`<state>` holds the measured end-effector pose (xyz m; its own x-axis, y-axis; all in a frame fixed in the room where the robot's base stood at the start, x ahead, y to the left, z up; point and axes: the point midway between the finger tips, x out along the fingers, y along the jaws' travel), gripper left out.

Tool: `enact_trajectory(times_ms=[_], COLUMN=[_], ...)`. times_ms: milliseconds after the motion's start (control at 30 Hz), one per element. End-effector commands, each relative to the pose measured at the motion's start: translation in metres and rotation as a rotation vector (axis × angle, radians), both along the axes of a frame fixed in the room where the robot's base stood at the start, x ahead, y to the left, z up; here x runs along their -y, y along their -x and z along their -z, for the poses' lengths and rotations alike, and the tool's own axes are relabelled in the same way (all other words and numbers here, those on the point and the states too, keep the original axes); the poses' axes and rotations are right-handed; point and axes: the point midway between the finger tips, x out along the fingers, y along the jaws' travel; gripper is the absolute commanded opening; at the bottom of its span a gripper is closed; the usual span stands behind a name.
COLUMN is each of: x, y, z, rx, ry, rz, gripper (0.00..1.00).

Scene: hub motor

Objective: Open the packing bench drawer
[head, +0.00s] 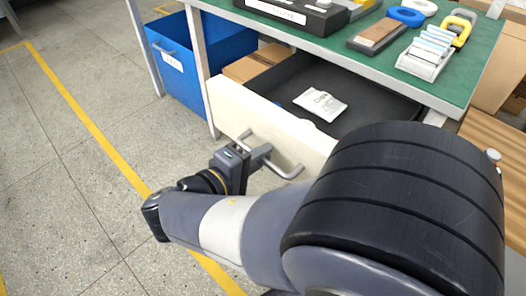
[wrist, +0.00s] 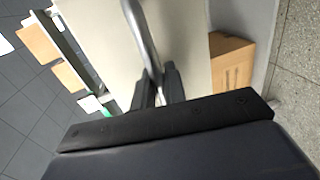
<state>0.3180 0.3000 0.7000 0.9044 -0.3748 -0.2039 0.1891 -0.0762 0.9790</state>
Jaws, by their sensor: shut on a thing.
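The packing bench drawer (head: 285,122) is pulled out from under the green-topped bench (head: 340,38). Its cream front faces my arm, and its dark inside shows a white packet (head: 320,103). A metal bar handle (head: 288,170) runs along the drawer front. My gripper (head: 262,153) is shut on this handle, near its middle. In the wrist view the handle (wrist: 143,40) passes between the fingers of my gripper (wrist: 160,85), with the cream drawer front (wrist: 185,35) behind it.
A blue bin (head: 190,75) stands on the floor left of the bench, beside a bench leg (head: 200,70). Tools and a small rack (head: 425,58) lie on the bench top. The floor at the left is clear, with yellow lines.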

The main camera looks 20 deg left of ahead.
Motion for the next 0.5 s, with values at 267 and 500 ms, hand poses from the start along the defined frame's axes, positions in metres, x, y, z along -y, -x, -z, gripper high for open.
enact_trajectory(times_ms=[267, 500], x=[0.0001, 0.0001], y=[0.0001, -0.0001], z=[0.0007, 0.0004], rx=[-0.001, -0.001], ry=[0.001, 0.0], rz=[0.0, 0.0], gripper=[0.17, 0.31])
